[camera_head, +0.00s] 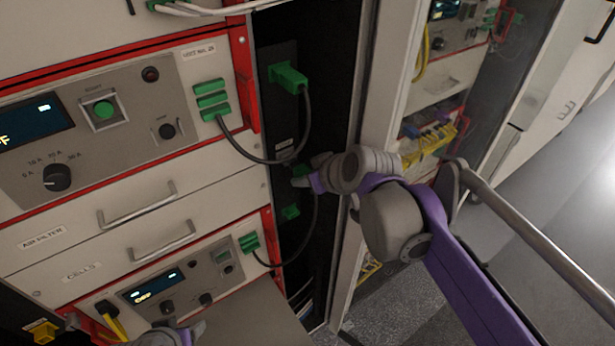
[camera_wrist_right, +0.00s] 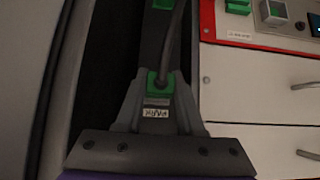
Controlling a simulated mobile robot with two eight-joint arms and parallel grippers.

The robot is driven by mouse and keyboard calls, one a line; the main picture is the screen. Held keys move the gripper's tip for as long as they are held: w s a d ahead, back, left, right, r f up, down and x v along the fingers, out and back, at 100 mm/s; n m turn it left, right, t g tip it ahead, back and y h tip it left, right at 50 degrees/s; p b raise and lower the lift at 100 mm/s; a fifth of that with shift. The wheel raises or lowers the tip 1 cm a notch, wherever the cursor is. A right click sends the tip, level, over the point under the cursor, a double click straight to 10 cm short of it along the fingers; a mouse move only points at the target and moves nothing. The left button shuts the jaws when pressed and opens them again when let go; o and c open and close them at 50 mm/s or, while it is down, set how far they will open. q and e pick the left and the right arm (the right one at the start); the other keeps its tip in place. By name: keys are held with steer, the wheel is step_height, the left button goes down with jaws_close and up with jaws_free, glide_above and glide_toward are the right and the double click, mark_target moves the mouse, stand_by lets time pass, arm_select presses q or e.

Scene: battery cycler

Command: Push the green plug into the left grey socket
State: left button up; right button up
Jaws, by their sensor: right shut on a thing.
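My right gripper (camera_head: 300,180) reaches into the dark gap of the rack and is shut on a green plug (camera_head: 301,170). In the right wrist view the green plug (camera_wrist_right: 155,86) sits between the two grey fingers (camera_wrist_right: 158,108), with a dark cable running up from it. A small white label shows just below the plug there. Whether the plug touches a socket behind it is hidden. I cannot pick out the left grey socket. My left gripper (camera_head: 178,334) is partly in view at the bottom edge; its fingers are not clear.
Another green plug with a cable (camera_head: 289,78) sits higher on the dark strip, and a green connector (camera_head: 291,212) lower. Green connectors (camera_head: 211,98) are on the upper panel. Drawers with handles (camera_head: 137,204) are left; a pale rack post (camera_head: 381,75) stands close right.

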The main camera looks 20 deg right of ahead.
steer(key=shift+w+a, duration=0.25)
steer(key=shift+w, duration=0.45)
steer(key=shift+w+a, duration=0.25)
steer(key=shift+w, duration=0.4)
stand_by(1.7)
steer(key=o, duration=1.1)
steer(key=shift+c, duration=0.2)
steer(key=v, duration=1.1)
steer(key=s+d+f+m+g+h, duration=0.1)
steer(key=s+f+m, duration=0.1)
steer(key=s+f, duration=0.5)
steer(key=s+d+f+m+g+h, duration=0.2)
steer(key=s+f, duration=0.5)
steer(key=f, duration=0.9)
steer(key=shift+f+p, duration=0.15)
steer(key=shift+p, duration=0.15)
